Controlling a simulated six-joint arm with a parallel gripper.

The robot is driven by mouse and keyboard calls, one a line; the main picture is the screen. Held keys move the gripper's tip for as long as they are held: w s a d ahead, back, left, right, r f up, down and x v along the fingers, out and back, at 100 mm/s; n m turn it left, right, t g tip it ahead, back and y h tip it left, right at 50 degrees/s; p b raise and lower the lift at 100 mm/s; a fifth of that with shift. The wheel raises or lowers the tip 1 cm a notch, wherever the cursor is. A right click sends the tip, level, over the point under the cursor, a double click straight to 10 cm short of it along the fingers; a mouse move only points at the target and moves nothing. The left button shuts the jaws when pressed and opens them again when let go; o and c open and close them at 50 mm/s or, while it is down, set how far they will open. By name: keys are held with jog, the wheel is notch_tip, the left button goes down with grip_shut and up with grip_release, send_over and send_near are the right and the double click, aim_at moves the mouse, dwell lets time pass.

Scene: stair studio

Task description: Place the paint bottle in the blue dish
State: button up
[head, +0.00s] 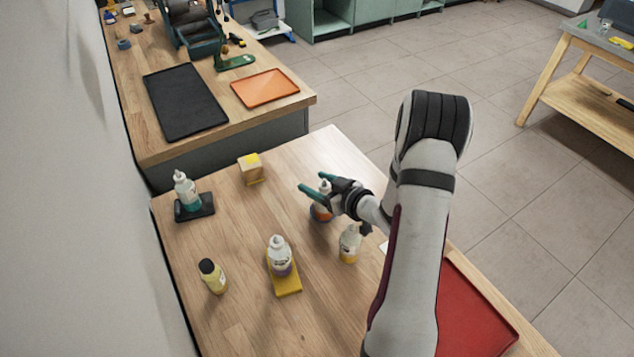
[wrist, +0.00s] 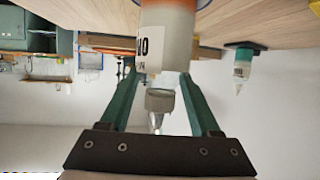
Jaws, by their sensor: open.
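A paint bottle with an orange lower part (head: 322,210) stands upright near the middle of the table, seen in the head view. A small rim of blue shows around its base, likely the blue dish (head: 313,216); most of it is hidden. My gripper (head: 313,184) is open, its green fingers at the bottle's upper part. In the wrist view, which is upside down, the white and orange bottle (wrist: 166,40) lies between the two open fingers (wrist: 160,95), with its nozzle pointing down the picture. I cannot tell whether a finger touches it.
A teal bottle (head: 182,188) stands on a black dish (head: 205,207). A purple bottle (head: 280,258) stands on a yellow dish (head: 288,285). A yellow-based bottle (head: 349,243) stands close by my gripper.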

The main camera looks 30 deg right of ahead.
jog(key=s+d+r+m+g+h, duration=0.1)
jog(key=s+r+m+g+h, duration=0.4)
jog(key=s+r, duration=0.5)
jog(key=s+a+r+m+g+y, duration=0.1)
jog(key=s+a+g, duration=0.3)
jog(key=s+a, duration=0.6)
jog(key=s+a+r+m+g+y, duration=0.1)
jog(key=s+a+r+g+y, duration=0.2)
jog(key=s+a, duration=0.7)
jog(key=a+g, duration=0.1)
jog(key=a, duration=0.2)
jog(key=shift+s+a+r+y, duration=0.15)
jog(key=shift+a+r+y, duration=0.15)
jog(key=shift+y, duration=0.1)
